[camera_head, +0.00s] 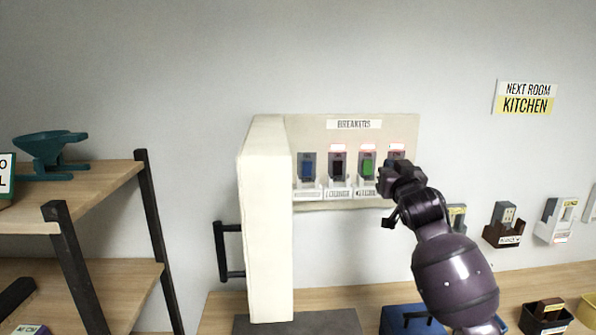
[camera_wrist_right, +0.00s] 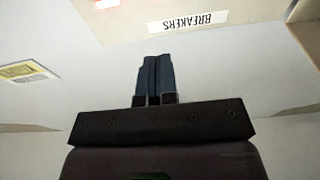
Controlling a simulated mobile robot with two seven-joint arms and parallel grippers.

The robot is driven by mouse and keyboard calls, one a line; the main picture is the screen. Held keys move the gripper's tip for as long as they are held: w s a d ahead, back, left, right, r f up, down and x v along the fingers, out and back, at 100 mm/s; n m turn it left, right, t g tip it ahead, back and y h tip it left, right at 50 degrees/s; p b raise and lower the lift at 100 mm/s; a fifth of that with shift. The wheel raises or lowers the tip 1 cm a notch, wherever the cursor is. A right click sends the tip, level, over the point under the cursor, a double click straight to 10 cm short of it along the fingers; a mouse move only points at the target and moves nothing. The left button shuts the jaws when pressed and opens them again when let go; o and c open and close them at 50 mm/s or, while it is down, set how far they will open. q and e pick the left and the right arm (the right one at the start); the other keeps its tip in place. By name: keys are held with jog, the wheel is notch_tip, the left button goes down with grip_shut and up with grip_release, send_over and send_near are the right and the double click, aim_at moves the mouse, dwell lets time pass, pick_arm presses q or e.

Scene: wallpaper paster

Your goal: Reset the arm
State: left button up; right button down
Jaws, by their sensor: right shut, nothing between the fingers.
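My right gripper (camera_head: 388,181) is raised in front of the right end of the breaker panel (camera_head: 352,124) and hides part of the rightmost breaker (camera_head: 396,152). In the wrist view its dark fingers (camera_wrist_right: 155,75) are together with nothing between them. A blue breaker (camera_head: 307,168), a dark breaker (camera_head: 338,165) and a green breaker (camera_head: 367,166) show to its left. Red lights glow above the right-hand breakers. The "BREAKERS" label also shows upside down in the wrist view (camera_wrist_right: 187,22). I cannot tell whether the fingers touch the panel. My left gripper is not in view.
The white panel door (camera_head: 268,220) stands open at the left, with a black handle (camera_head: 229,250). Wooden shelves (camera_head: 95,190) stand at the far left. A wooden counter (camera_head: 340,296) runs below, with a blue item (camera_head: 404,320). Several small wall boxes (camera_head: 505,224) hang at the right.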

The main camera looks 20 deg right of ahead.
jog(key=s+a+f+n+g+y, duration=0.1)
jog(key=s+a+f+n+y, duration=0.3)
jog(key=f, duration=0.7)
jog(key=s+a+f+n+y, duration=0.1)
jog(key=s+a+f+n, duration=0.1)
jog(key=s+a+f, duration=0.7)
jog(key=s+f+m+g, duration=0.1)
jog(key=s+f+g, duration=0.2)
jog(key=s+f, duration=0.8)
jog(key=s+a+f+m+g+h, duration=0.1)
jog(key=s+f+g, duration=0.2)
jog(key=s+f, duration=0.8)
notch_tip(320, 180, down, 4)
jog(key=shift+s+a+r+m, duration=0.2)
jog(key=shift+s+a+m, duration=0.05)
jog(key=shift+m, duration=0.05)
